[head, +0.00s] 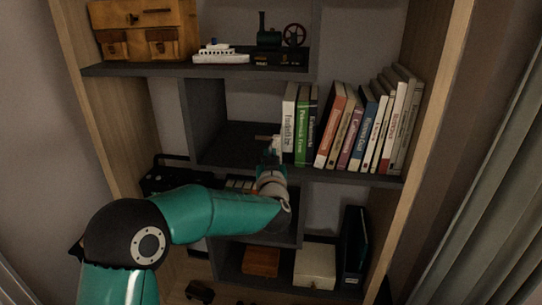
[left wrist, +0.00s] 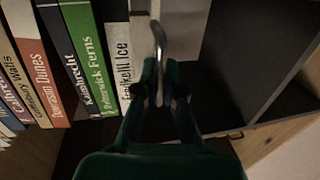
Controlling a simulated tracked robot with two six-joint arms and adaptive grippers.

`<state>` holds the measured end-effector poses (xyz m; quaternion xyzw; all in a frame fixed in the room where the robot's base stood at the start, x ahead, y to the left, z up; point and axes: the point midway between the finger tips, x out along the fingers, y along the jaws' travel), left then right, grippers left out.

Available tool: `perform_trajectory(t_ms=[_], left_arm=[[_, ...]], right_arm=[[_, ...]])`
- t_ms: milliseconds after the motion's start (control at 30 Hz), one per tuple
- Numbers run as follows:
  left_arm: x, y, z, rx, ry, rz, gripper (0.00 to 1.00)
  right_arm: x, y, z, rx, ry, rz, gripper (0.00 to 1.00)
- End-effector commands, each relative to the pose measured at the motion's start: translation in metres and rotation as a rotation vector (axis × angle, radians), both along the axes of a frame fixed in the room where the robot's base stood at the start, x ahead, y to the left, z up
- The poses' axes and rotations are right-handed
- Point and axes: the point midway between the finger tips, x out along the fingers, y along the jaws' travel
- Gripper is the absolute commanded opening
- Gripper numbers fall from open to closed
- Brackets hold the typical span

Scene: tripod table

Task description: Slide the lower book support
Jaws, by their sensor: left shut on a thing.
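The lower book support (left wrist: 182,28) shows in the left wrist view as a pale upright plate with a curved metal handle, beside the white end book (left wrist: 117,50). My left gripper (left wrist: 160,78) is shut on the handle. In the head view my left gripper (head: 274,150) is at the left end of the book row, at the middle shelf's front. It hides most of the support there. The row has upright white, green and dark books (head: 303,125) at its left and leaning books (head: 350,130) to the right. My right gripper is not in view.
The middle shelf (head: 225,150) is bare left of my gripper, up to a dark divider (head: 203,110). The shelf above holds a wooden case (head: 143,30), a white model ship (head: 220,54) and a model steam engine (head: 270,38). Boxes (head: 315,266) stand below.

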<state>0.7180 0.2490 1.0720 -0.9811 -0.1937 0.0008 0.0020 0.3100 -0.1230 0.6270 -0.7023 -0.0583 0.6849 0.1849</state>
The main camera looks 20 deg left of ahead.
Motion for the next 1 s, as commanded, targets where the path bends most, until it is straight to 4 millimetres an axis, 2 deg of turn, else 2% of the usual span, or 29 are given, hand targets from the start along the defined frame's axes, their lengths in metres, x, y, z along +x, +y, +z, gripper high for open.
perform_trajectory(t_ms=[333, 400, 500, 533, 833, 1000], left_arm=[[-0.002, 0.001, 0.000, 0.001, 0.000, 0.010, 0.00], [-0.002, 0.001, 0.000, 0.001, 0.000, 0.009, 0.16], [-0.002, 0.001, 0.000, 0.001, 0.000, 0.010, 0.33], [-0.002, 0.001, 0.000, 0.000, 0.000, 0.010, 0.34], [-0.003, 0.002, 0.000, 0.000, 0.000, 0.011, 0.34], [-0.013, -0.003, 0.001, 0.001, -0.001, 0.010, 0.34]], right_arm=[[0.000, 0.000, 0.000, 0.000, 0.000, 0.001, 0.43], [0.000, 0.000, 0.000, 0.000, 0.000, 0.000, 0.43], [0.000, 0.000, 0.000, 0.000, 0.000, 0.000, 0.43], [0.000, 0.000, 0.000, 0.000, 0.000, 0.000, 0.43], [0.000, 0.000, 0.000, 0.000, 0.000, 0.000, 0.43], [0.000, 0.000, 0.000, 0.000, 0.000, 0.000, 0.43]])
